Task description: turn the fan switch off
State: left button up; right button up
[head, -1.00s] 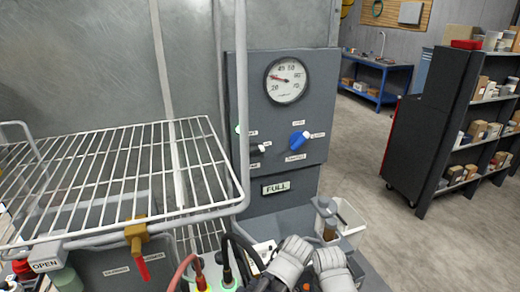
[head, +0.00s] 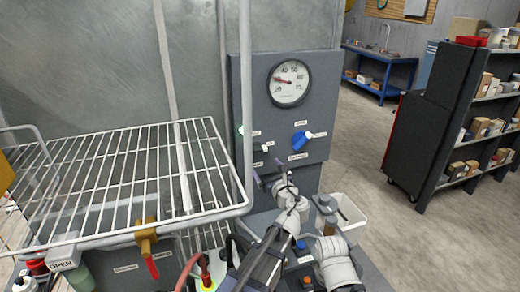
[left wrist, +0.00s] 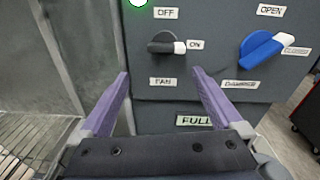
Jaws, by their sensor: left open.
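The fan switch (left wrist: 165,46) is a black knob with a white tip on the grey panel. In the left wrist view its tip points right, at the ON label (left wrist: 195,44). The OFF label (left wrist: 166,13) is above it and the FAN label (left wrist: 166,82) below. In the head view the switch (head: 260,148) is small, just above my left gripper (head: 271,178). In the left wrist view my left gripper (left wrist: 163,78) is open and empty, its purple fingers below the switch and to either side, apart from it. My right gripper's fingers do not show.
A blue damper handle (left wrist: 262,48) is right of the switch, with a round gauge (head: 289,81) above. A green light (left wrist: 137,2) glows at upper left. A white wire rack (head: 120,180) and upright bar (head: 245,110) stand left of the panel. A white bin (head: 349,220) is at lower right.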

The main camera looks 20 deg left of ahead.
aim_at(260, 151)
pick_arm(q)
jog(key=shift+m+t, duration=0.5)
jog(key=shift+m, duration=0.3)
jog(key=shift+w+d+r+x, duration=0.1)
jog(key=shift+r+x, duration=0.1)
jog(key=shift+x, duration=1.2)
jog(key=shift+w+d+r+x, duration=0.1)
jog(key=shift+r+x, duration=0.05)
jog(key=shift+x, duration=1.2)
jog(key=shift+d+r+x, duration=0.15)
jog(key=shift+r+x, duration=0.05)
jog(key=shift+x, duration=1.2)
jog(key=c, duration=1.2)
